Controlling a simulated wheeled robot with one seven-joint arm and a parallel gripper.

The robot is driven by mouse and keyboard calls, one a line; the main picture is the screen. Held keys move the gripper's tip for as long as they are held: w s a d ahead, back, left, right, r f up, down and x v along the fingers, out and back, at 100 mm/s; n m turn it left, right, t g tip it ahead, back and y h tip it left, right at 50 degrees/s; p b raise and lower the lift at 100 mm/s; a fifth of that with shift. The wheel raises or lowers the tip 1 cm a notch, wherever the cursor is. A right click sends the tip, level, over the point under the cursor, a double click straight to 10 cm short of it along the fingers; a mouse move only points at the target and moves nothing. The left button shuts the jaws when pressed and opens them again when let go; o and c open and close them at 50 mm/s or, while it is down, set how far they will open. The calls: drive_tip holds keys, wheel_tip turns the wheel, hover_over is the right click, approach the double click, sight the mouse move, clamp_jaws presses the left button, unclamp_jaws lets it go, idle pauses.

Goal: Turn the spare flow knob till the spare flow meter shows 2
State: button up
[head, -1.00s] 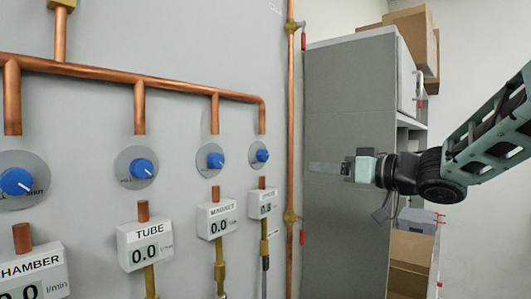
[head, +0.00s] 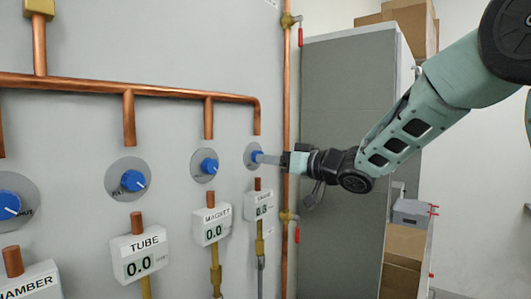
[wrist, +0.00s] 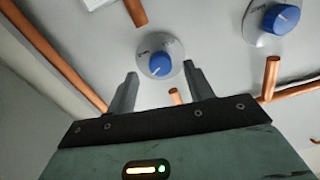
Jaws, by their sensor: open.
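The spare flow knob (head: 256,156) is the blue knob at the right end of the row, on a round grey plate. The spare flow meter (head: 259,206) is the small white box below the knob. Its label and digits are too small to read surely; they look like 0.0.
The magnet knob (head: 209,166) and tube knob (head: 133,181) are to the left, their meters showing 0.0. A copper pipe (head: 129,90) runs above. A vertical copper pipe (head: 287,120) and a grey cabinet (head: 340,95) stand close on the right.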

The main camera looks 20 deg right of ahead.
drive_tip(key=shift+p+x, duration=0.35)
drive_tip(key=shift+x, duration=1.1)
drive_tip(key=c, duration=1)
drive_tip(key=shift+o, duration=0.2)
drive_tip(key=shift+f+n+b, duration=0.15)
drive_tip(key=shift+n+b, duration=0.25)
drive_tip(key=shift+b, duration=0.1)
drive_tip(key=n+b, duration=1.6)
drive_tip(key=n, duration=0.3)
drive_tip(key=shift+w+n, duration=0.1)
drive_tip(key=shift+n, duration=0.5)
